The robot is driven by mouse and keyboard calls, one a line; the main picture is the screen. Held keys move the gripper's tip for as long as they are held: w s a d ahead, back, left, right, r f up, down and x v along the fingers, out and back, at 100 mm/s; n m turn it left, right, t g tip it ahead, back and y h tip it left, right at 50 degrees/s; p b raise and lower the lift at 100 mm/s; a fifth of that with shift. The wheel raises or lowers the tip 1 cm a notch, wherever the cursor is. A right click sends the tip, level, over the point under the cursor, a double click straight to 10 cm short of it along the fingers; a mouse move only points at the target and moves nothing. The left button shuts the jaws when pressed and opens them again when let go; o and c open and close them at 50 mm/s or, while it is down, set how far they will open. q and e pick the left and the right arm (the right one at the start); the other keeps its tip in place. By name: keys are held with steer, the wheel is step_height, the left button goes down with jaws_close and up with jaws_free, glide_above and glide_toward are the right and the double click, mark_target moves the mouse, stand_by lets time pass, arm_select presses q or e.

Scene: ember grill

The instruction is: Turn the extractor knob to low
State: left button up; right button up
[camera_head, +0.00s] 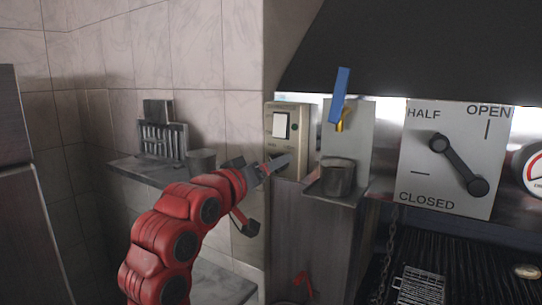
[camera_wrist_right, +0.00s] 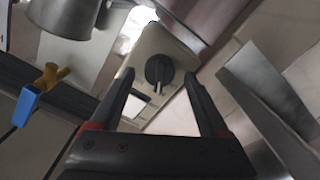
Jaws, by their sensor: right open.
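The extractor control panel is a beige box (camera_head: 288,140) on the wall corner, with a white rocker switch (camera_head: 280,125) in its upper part. My right gripper (camera_head: 279,164) is at the panel's lower part in the head view, where the knob is hidden. In the right wrist view, the round black knob (camera_wrist_right: 159,70) has a pale pointer mark aimed down the picture. The white switch (camera_wrist_right: 134,106) is beside it on the panel (camera_wrist_right: 168,42). My open right gripper (camera_wrist_right: 159,77) has its fingertips on either side of the knob, with visible gaps; contact cannot be told. My left gripper is out of view.
Just right of the panel, a metal cup (camera_head: 338,178) sits on a bracket below a blue-and-yellow handle (camera_head: 341,88). Further right is a lever plate (camera_head: 425,185) marked HALF, OPEN and CLOSED. A dark hood (camera_head: 420,50) overhangs. A shelf with a rack (camera_head: 163,140) is left.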

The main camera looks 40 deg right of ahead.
steer(key=shift+w+d, duration=0.1)
steer(key=shift+d, duration=0.1)
jaws_close()
steer(key=shift+f+n+b, duration=0.1)
steer(key=shift+n+b, duration=5.8)
steer(key=shift+b, duration=1.15)
